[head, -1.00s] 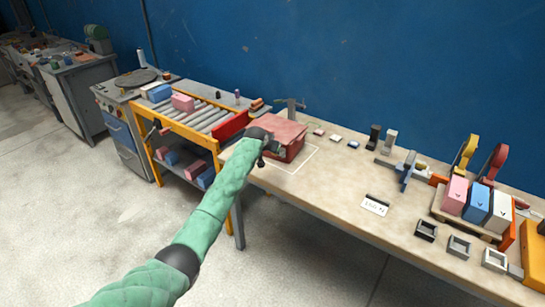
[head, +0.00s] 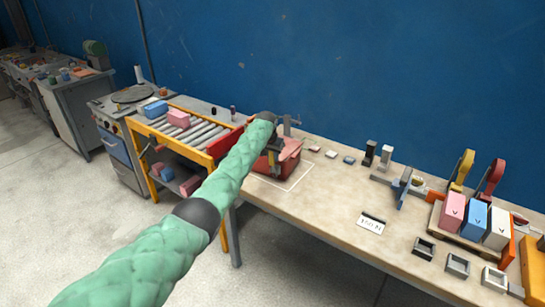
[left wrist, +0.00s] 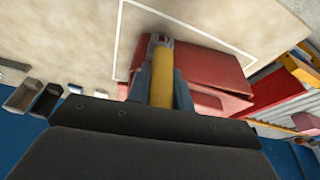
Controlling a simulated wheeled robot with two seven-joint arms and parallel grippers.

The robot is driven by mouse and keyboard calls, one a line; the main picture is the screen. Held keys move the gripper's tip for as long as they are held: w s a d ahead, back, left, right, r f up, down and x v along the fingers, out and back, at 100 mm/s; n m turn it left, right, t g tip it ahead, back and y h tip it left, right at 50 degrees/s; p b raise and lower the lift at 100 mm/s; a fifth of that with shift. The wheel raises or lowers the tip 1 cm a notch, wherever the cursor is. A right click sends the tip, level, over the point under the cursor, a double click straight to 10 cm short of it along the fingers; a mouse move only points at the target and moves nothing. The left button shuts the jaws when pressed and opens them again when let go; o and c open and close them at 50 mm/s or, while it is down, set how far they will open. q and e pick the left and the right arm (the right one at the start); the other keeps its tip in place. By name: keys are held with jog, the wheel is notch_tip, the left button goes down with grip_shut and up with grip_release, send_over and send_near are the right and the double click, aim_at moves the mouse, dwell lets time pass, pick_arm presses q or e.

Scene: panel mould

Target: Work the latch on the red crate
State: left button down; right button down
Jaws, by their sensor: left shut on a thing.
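The red crate (head: 288,165) stands inside a white outline on the workbench, partly hidden behind my left arm. It also shows in the left wrist view (left wrist: 205,68). My left gripper (head: 274,150) is over the crate, mostly hidden by its own wrist. In the left wrist view my left gripper (left wrist: 160,92) is shut on a yellow bar (left wrist: 162,75) with a grey end, which lies over the crate's edge and looks like the latch lever. I cannot tell the latch's position. My right gripper is not in view.
The workbench (head: 330,200) is clear in front of the crate. A roller rack (head: 195,133) with pink and blue boxes stands to the left. Small blocks lie behind. Pink, blue and white cartons (head: 475,217), small open trays (head: 457,265) and a label card (head: 371,224) are to the right.

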pick_arm(q)
jog(key=c, duration=1.2)
grip_release()
jog(key=shift+c, duration=0.2)
jog(key=shift+r, duration=0.25)
jog(key=shift+r+b, duration=0.3)
jog(key=shift+s+a+r, duration=0.15)
jog(key=shift+r, duration=0.3)
jog(key=shift+b+v, duration=1)
jog(key=shift+v, duration=1.75)
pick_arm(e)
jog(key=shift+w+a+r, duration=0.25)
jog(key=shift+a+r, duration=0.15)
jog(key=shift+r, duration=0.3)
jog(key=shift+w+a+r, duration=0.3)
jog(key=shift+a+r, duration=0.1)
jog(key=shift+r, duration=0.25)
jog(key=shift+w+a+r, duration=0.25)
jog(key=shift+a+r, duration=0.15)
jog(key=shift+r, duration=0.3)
